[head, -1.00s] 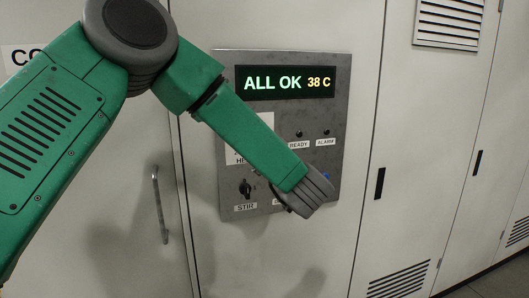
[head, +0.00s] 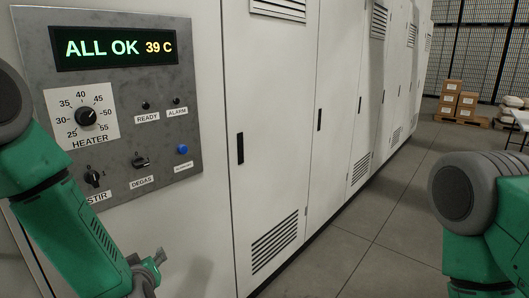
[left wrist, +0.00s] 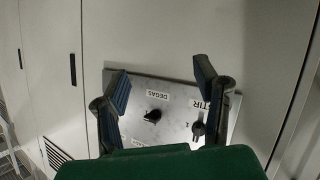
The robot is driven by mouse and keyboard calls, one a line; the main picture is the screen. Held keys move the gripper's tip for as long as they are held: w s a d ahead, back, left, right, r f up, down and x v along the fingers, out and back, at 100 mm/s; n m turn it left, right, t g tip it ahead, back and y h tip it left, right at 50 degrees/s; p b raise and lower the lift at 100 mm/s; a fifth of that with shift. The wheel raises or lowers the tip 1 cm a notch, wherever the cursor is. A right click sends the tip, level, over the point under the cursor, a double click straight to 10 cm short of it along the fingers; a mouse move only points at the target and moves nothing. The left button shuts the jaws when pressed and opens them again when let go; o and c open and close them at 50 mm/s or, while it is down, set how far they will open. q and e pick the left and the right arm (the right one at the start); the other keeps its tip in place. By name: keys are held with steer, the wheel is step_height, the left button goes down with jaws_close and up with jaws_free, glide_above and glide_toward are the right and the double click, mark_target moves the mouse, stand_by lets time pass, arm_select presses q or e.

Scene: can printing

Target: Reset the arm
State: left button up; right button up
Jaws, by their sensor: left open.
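My left arm comes in at the left of the head view, with its gripper (head: 152,265) low, below the control panel (head: 120,112). In the left wrist view the left gripper (left wrist: 162,84) is open, its two fingers apart and nothing between them. The panel (left wrist: 175,88) lies beyond the fingers there, with the DEGAS switch (left wrist: 152,116) and the STIR knob (left wrist: 198,129) visible. My right arm shows at the right edge of the head view; its gripper is out of the picture.
The display (head: 118,48) reads ALL OK 39 C. The heater knob (head: 86,116) and a blue button (head: 182,149) are on the panel. White cabinets (head: 270,150) run off to the right. Open grey floor (head: 375,235) lies beyond, with stacked boxes (head: 458,100) far back.

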arm_select(q)
steer(key=s+d+f+m+g+h+b, duration=0.2)
steer(key=s+f+m+g+h+b, duration=0.3)
steer(key=s+f, duration=1.45)
steer(key=s+a+f+m+g+b, duration=0.1)
steer(key=s+f+g, duration=0.2)
steer(key=s, duration=0.5)
steer(key=s+a+f+m+g+b, duration=0.1)
steer(key=s+f+m+g+b, duration=0.1)
steer(key=s+f, duration=0.4)
steer(key=shift+s+g, duration=0.9)
steer(key=shift+s, duration=0.15)
steer(key=shift+w+f, duration=0.1)
steer(key=shift+w, duration=0.05)
